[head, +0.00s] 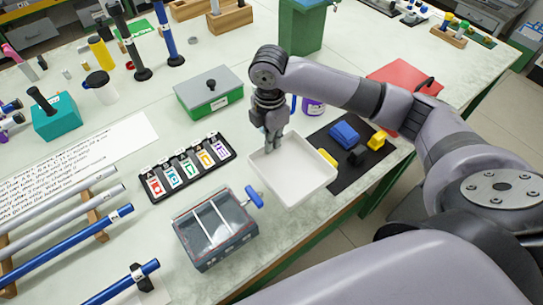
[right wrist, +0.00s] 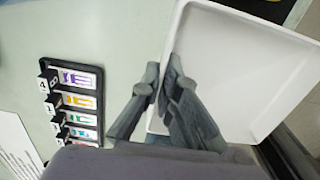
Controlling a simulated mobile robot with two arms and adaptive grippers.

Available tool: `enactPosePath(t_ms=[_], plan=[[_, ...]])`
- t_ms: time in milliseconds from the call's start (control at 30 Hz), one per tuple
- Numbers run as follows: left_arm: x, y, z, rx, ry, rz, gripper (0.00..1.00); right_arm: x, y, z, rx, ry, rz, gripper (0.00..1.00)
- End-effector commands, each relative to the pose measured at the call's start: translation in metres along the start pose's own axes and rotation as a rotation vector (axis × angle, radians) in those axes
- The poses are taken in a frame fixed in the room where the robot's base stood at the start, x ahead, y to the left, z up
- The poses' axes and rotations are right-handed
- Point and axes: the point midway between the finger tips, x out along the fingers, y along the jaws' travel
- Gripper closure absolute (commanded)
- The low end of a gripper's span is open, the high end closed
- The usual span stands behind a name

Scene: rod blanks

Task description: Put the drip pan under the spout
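The drip pan is a shallow white rectangular tray (head: 293,180) near the table's front edge; it also fills the right of the right wrist view (right wrist: 235,70). My right gripper (head: 272,143) reaches down at the pan's far left corner. In the right wrist view its fingers (right wrist: 163,90) are closed together with the pan's wall between them. A grey box with a glazed top (head: 215,230) stands left of the pan. A blue handle-like fitting (head: 253,197), perhaps the spout, sticks out from it beside the pan's left side. Whether the pan touches the table is unclear. My left gripper is not in view.
A black mat (head: 347,178) with blue, yellow and black blocks lies right of the pan, partly covered by it. A black rack of coloured cards (head: 188,168) lies to the left. A grey-green box (head: 209,93) stands behind. Rods (head: 65,245) lie at the front left.

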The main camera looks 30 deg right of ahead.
Motion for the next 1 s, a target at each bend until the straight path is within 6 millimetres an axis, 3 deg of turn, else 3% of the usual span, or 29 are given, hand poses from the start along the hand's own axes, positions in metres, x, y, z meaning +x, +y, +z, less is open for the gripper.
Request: enactPosePath(t_ms=[100,200,367,600,967,1000], plan=[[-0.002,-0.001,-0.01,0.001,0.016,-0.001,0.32,0.023,0.0,-0.001,-0.001,0.001,-0.002,1.0],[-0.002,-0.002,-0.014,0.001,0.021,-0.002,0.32,0.033,0.001,-0.001,0.0,0.001,0.0,1.0],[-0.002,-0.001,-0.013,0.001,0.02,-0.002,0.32,0.043,0.001,0.0,0.0,0.001,-0.001,1.0],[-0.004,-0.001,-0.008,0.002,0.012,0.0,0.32,0.077,0.002,0.0,0.0,0.0,-0.001,1.0],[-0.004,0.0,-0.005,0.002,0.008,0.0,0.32,0.081,0.002,-0.001,-0.001,0.001,0.001,1.0],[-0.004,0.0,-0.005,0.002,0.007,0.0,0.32,0.081,0.002,-0.001,-0.001,0.0,0.001,0.94]])
